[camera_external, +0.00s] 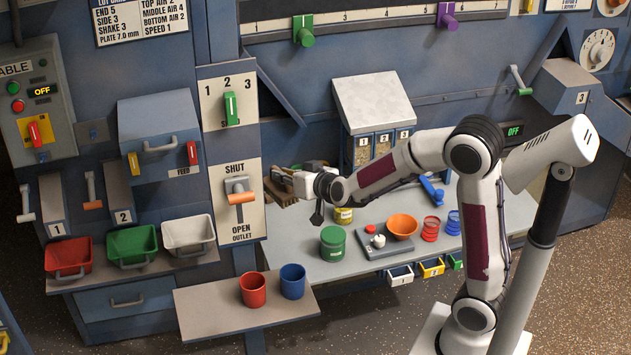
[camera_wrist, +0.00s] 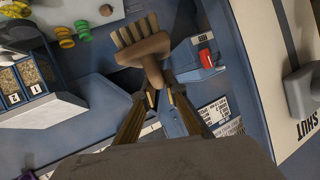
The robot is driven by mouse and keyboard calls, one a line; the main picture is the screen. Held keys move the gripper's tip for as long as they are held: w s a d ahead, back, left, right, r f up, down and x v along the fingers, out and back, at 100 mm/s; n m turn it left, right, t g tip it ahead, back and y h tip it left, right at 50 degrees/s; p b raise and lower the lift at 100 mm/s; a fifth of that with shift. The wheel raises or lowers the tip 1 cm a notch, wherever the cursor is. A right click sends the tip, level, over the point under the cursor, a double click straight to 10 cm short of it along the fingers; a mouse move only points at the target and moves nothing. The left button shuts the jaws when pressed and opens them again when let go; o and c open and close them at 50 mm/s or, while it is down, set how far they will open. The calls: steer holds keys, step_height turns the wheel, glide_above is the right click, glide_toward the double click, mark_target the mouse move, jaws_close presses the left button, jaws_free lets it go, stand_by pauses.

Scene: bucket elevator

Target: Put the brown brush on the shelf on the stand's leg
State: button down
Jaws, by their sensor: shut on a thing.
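The brown brush (camera_wrist: 146,48) is in my gripper (camera_wrist: 158,97) in the wrist view. Both fingers are shut on its handle, and its pale bristles point away from the fingers. In the external view my gripper (camera_external: 283,175) is at the left end of the grey bench, beside the outlet panel. A grey shelf (camera_external: 210,322) stands low at the front, by the blue leg below the outlet panel. It carries a red cup (camera_external: 253,290) and a blue cup (camera_external: 292,281).
The bench (camera_external: 320,267) holds a green canister (camera_external: 333,243), a scale (camera_external: 373,246), an orange bowl (camera_external: 402,227) and red and blue spools. Red, green and white bins stand at left. The outlet lever (camera_external: 241,197) sticks out near my gripper. The shelf's left part is bare.

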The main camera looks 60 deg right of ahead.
steer(key=shift+s+a+r+n+t+y, duration=0.5)
steer(key=shift+s+a+r+n+y, duration=1.35)
steer(key=shift+s+a, duration=3.6)
steer(key=w+a+f+n+g+y, duration=0.1)
steer(key=w+a+f+n+y, duration=0.2)
steer(key=w+a, duration=0.35)
steer(key=w+a+f+n+y, duration=0.2)
steer(key=w+a+n+y, duration=0.1)
steer(key=w+a+y, duration=0.3)
steer(key=w+a+f+n+g+y, duration=0.2)
steer(key=a+f+n+g, duration=0.1)
steer(key=a+f, duration=0.3)
steer(key=shift+w+a+f+n+g+y, duration=0.35)
steer(key=shift+a+n, duration=0.4)
steer(key=shift+a, duration=0.5)
steer(key=shift+s, duration=0.1)
step_height(320, 180, down, 6)
steer(key=shift+f, duration=0.1)
